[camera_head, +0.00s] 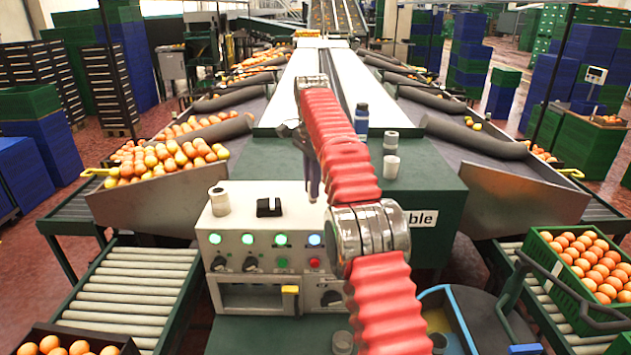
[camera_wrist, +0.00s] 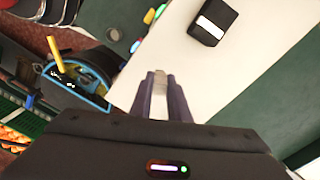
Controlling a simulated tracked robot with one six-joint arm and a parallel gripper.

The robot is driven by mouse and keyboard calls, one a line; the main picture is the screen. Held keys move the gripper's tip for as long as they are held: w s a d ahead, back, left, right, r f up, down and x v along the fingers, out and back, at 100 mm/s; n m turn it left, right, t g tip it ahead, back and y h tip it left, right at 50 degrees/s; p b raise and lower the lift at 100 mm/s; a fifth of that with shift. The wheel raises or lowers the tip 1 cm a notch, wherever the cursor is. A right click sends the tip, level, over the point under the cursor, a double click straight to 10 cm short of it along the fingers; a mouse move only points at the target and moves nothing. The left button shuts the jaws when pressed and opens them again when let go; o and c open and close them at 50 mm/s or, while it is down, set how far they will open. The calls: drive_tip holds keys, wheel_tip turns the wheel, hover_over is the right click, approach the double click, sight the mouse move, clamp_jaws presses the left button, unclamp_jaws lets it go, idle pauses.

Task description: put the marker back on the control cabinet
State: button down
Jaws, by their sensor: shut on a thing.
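My gripper (camera_head: 312,192) hangs above the top of the control cabinet (camera_head: 240,195), fingers pointing down, partly behind my red arm. In the wrist view my gripper (camera_wrist: 160,82) is shut on a small, pale grey thing between its fingertips, which I take to be the marker (camera_wrist: 160,76). Most of the marker is hidden by the fingers. The pale cabinet top (camera_wrist: 245,75) lies below the fingers in the wrist view. I cannot tell how far apart they are.
A black box with a white label (camera_head: 268,206) and a pale jar (camera_head: 219,200) stand on the cabinet top left of my gripper. The box also shows in the wrist view (camera_wrist: 213,22). A blue bottle (camera_head: 361,118) and white cups (camera_head: 391,166) stand behind. Bare cabinet top surrounds the box.

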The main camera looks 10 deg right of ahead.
drive_tip(key=shift+f, duration=1.7)
drive_tip(key=shift+a, duration=0.1)
drive_tip(key=shift+f, duration=0.5)
idle(0.7)
drive_tip(key=c, duration=1.6)
unclamp_jaws()
drive_tip(key=o, duration=0.4)
